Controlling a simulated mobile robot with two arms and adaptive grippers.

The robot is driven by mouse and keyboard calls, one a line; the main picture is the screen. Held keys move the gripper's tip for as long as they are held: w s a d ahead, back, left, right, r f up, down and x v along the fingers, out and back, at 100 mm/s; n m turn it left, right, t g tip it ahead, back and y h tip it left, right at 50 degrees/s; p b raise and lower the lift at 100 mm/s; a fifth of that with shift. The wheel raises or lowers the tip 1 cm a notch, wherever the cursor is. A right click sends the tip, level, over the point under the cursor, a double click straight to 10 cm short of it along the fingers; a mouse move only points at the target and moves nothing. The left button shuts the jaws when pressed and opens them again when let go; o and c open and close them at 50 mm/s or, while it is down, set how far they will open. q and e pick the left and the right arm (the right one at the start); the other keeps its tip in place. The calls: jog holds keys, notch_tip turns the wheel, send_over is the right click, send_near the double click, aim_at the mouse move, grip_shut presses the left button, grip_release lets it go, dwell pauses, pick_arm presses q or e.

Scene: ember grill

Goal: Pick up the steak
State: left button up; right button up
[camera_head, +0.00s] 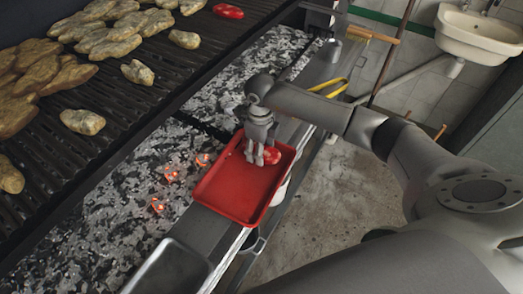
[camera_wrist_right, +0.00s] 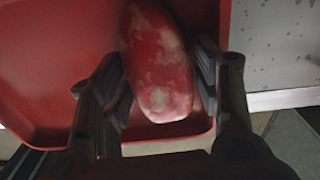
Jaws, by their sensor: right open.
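The raw red steak (camera_head: 272,155) lies in the red tray (camera_head: 228,196), near the tray's far right corner. In the right wrist view the steak (camera_wrist_right: 158,62) is red with pale marbling and lies between the two fingers. My right gripper (camera_head: 260,160) points down over the tray in the head view, with its fingers at the steak. In the wrist view the right gripper (camera_wrist_right: 162,85) is open, one finger on each side of the steak. The right finger looks very close to the steak; I cannot tell if it touches. My left gripper is not in view.
The tray sits on a metal ledge beside a bed of ash with glowing embers (camera_head: 171,174). A grill grate (camera_head: 110,88) with several cooked pieces and another red piece (camera_head: 228,11) is at upper left. Yellow tongs (camera_head: 330,87) lie behind my right arm.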

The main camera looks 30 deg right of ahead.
jog(key=c, duration=0.7)
jog(key=shift+r, duration=0.1)
jog(key=shift+c, duration=0.2)
